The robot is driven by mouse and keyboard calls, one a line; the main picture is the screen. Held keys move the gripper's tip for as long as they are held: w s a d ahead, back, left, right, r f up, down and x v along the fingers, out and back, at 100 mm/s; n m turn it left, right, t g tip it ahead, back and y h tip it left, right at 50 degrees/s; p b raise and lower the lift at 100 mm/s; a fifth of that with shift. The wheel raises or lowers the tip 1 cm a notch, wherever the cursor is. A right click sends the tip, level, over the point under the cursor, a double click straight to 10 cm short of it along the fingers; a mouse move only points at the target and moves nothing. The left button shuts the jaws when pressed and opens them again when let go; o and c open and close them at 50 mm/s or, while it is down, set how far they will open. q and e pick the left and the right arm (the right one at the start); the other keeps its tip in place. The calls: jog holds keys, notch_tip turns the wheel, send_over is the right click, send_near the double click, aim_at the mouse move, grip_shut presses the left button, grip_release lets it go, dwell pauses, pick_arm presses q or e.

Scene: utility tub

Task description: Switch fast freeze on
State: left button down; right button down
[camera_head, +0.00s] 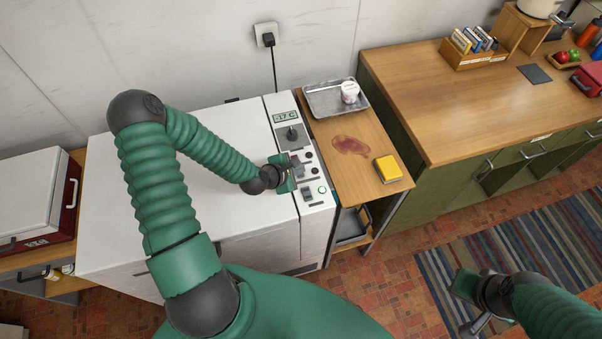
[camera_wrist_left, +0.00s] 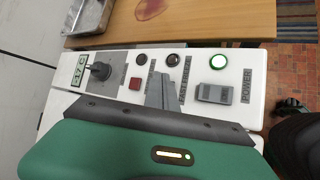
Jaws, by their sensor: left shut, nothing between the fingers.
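The white chest freezer (camera_head: 180,150) has a control panel (camera_head: 318,197) along its right side. The panel also shows in the left wrist view (camera_wrist_left: 250,70), with a -17 C display (camera_wrist_left: 78,73), a black knob (camera_wrist_left: 101,70), a red square button (camera_wrist_left: 135,84), two dark lamps, a lit green lamp (camera_wrist_left: 218,62) and a grey rocker switch (camera_wrist_left: 212,94) beside the word POWER. My left gripper (camera_head: 297,166) is shut and empty over the middle of the panel. Its fingers (camera_wrist_left: 160,92) cover the spot beside a partly hidden label; any switch there is hidden. My right gripper (camera_head: 470,305) is low at right, away from the freezer.
A green counter (camera_head: 430,90) stands beyond. A white-lidded red box (camera_head: 35,200) stands left.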

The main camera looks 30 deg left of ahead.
aim_at(298, 176)
pick_arm(q)
jog(key=shift+a, duration=0.2)
jog(key=shift+f, duration=0.1)
jog(key=shift+d+f, duration=0.25)
jog(key=shift+d, duration=0.05)
jog(key=shift+a+f, duration=0.1)
jog(key=shift+f, duration=0.05)
dwell(0.3)
jog(key=shift+a+r+p, duration=0.1)
jog(key=shift+r+p, duration=0.3)
jog(key=shift+r, duration=0.15)
notch_tip(298, 176, up, 6)
jog(key=p, duration=0.5)
jog(key=shift+p, duration=0.4)
